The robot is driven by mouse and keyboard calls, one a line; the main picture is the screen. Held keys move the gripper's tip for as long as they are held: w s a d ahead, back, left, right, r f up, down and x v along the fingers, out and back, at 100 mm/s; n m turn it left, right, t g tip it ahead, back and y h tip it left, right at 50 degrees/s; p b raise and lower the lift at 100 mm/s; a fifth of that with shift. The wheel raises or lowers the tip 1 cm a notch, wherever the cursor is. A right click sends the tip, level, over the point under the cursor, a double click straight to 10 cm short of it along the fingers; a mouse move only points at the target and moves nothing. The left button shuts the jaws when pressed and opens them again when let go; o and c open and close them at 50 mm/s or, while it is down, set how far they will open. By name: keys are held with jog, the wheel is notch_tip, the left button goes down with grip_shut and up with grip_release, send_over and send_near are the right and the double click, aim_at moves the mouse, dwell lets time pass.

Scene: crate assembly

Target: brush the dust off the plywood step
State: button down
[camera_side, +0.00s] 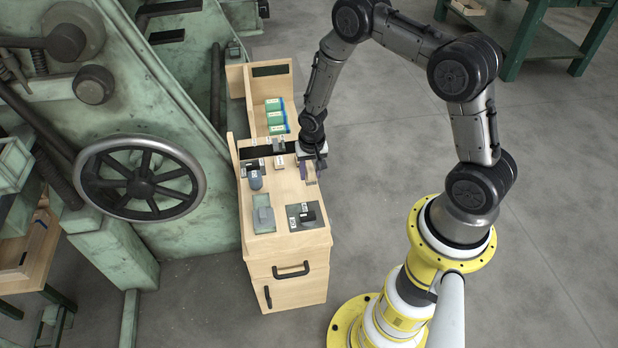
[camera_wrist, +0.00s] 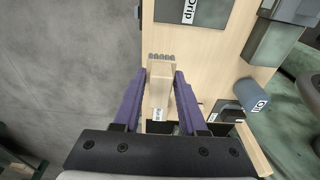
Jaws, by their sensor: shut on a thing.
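My gripper (camera_side: 308,171) is over the right edge of the plywood unit's top (camera_side: 284,193). In the wrist view its purple fingers (camera_wrist: 160,85) stand on both sides of a pale wooden brush (camera_wrist: 158,92) and are shut on it. A row of short dark bristle tufts shows at the brush's far end, over the plywood (camera_wrist: 215,60). I cannot tell whether the bristles touch the wood. No dust can be made out in either view.
A dark plate labelled "Drip" (camera_wrist: 192,12), a grey block (camera_wrist: 270,40) and a blue-grey cylinder (camera_wrist: 250,95) are on the plywood. Green boxes (camera_side: 276,116) stand on the rear part. A machine with a handwheel (camera_side: 140,178) is close on the left. Open floor lies right.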

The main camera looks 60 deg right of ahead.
jog(key=shift+r, duration=2.15)
jog(key=shift+f, duration=0.1)
